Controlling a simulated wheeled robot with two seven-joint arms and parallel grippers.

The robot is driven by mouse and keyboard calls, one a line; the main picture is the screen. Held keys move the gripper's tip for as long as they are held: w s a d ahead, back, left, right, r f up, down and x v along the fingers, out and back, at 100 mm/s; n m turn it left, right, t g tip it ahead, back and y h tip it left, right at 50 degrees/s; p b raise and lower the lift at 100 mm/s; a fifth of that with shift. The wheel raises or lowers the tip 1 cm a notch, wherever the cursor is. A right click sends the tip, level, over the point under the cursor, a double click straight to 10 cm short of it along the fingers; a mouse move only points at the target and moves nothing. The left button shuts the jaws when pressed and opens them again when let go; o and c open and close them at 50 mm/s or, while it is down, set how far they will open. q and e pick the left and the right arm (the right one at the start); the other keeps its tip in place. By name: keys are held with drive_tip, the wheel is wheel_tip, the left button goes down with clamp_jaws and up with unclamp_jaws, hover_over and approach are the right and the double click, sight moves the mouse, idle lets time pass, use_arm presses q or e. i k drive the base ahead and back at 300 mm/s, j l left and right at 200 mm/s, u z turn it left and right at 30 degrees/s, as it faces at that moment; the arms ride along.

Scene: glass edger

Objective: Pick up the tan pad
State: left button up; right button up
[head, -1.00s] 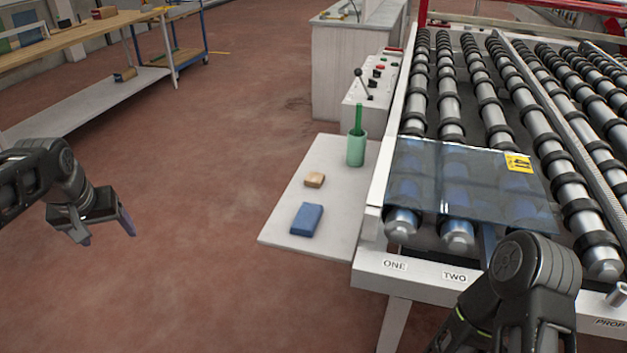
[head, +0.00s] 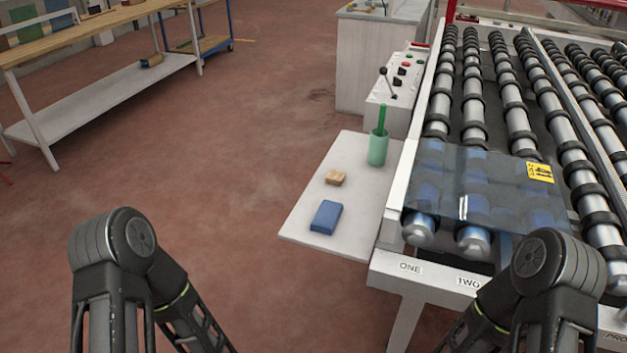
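The tan pad (head: 336,178) is a small block lying on the pale side shelf (head: 308,212) left of the roller conveyor. A larger blue block (head: 326,217) lies just in front of it on the same shelf. My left arm stands at the lower left, and its gripper is below the picture's edge. My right arm stands at the lower right in front of the conveyor, and its gripper is out of the picture too. Nothing touches the tan pad.
A green cup (head: 378,148) with a green stick stands behind the pad on the shelf. A glass sheet (head: 480,190) with a yellow label lies on the rollers. A control box (head: 392,100) with a lever stands behind. A wooden workbench (head: 95,40) is at far left; open floor lies between.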

sight(335, 178)
drive_tip(key=z, duration=0.6)
drive_tip(key=j+z, duration=0.25)
drive_tip(key=z, duration=0.15)
drive_tip(key=i+j+z, duration=0.1)
drive_tip(key=j+z, duration=0.55)
drive_tip(key=z, duration=0.15)
drive_tip(key=j+z, duration=0.25)
drive_tip(key=z, duration=0.2)
drive_tip(key=k+j+z, duration=0.15)
drive_tip(key=z, duration=0.25)
drive_tip(key=k+j+z, duration=0.1)
drive_tip(key=k+j, duration=0.15)
drive_tip(key=j, duration=0.25)
drive_tip(key=k+j, duration=0.25)
drive_tip(key=j, duration=0.25)
drive_tip(key=k+j+z, duration=0.15)
drive_tip(key=j, duration=0.3)
drive_tip(key=k+j+z, duration=0.1)
drive_tip(key=k+j, duration=0.3)
